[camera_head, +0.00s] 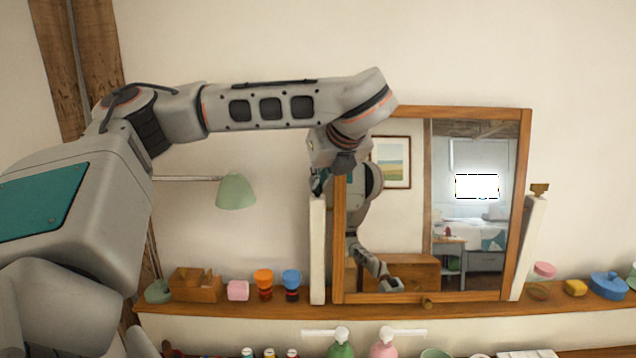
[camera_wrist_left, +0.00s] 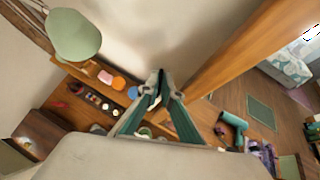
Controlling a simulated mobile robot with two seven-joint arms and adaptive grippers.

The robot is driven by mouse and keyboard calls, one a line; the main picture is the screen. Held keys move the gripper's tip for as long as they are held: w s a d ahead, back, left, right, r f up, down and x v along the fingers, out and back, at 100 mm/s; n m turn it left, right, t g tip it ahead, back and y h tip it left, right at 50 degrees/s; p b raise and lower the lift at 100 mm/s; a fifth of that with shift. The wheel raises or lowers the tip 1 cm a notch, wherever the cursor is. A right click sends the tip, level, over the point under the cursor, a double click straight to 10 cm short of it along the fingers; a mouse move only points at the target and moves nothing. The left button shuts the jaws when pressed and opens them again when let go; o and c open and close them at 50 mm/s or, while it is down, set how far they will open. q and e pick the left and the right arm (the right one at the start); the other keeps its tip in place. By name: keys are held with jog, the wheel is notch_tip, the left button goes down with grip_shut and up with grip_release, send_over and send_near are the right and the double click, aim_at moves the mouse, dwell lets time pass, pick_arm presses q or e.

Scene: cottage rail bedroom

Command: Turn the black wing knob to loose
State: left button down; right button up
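A framed tilting mirror (camera_head: 528,150) stands on a wooden shelf between a left white post (camera_head: 318,250) and a right white post (camera_head: 533,235). A brass-coloured wing knob (camera_head: 540,188) tops the right post. I cannot make out the black wing knob; my left gripper (camera_head: 320,182) covers the top of the left post. In the left wrist view its teal fingers (camera_wrist_left: 161,78) lean together with their dark tips almost meeting, beside the wooden mirror frame (camera_wrist_left: 235,60). Whether something thin is between the tips cannot be told. My right gripper is not in view.
A green lamp (camera_head: 236,191) hangs left of the mirror. The wooden shelf (camera_head: 230,312) carries a wooden box (camera_head: 195,287), an orange jar (camera_head: 264,283), a blue jar (camera_head: 291,283) and a blue pot (camera_head: 609,286). Pump bottles (camera_head: 384,347) stand below in front.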

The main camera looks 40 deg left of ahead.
pick_arm(q)
jog(key=shift+d+n+g+y, duration=0.1)
jog(key=shift+n+g+y, duration=0.3)
jog(key=shift+n+g, duration=0.7)
jog(key=shift+w+f+n+g+p, duration=0.15)
jog(key=shift+n+g+p, duration=0.5)
jog(key=shift+n, duration=0.55)
jog(key=c, duration=2.2)
grip_release()
jog(key=shift+c, duration=0.2)
jog(key=shift+d+r, duration=0.35)
jog(key=shift+r, duration=0.25)
jog(key=v, duration=0.6)
jog(key=shift+d+r, duration=0.15)
jog(key=shift+d, duration=0.25)
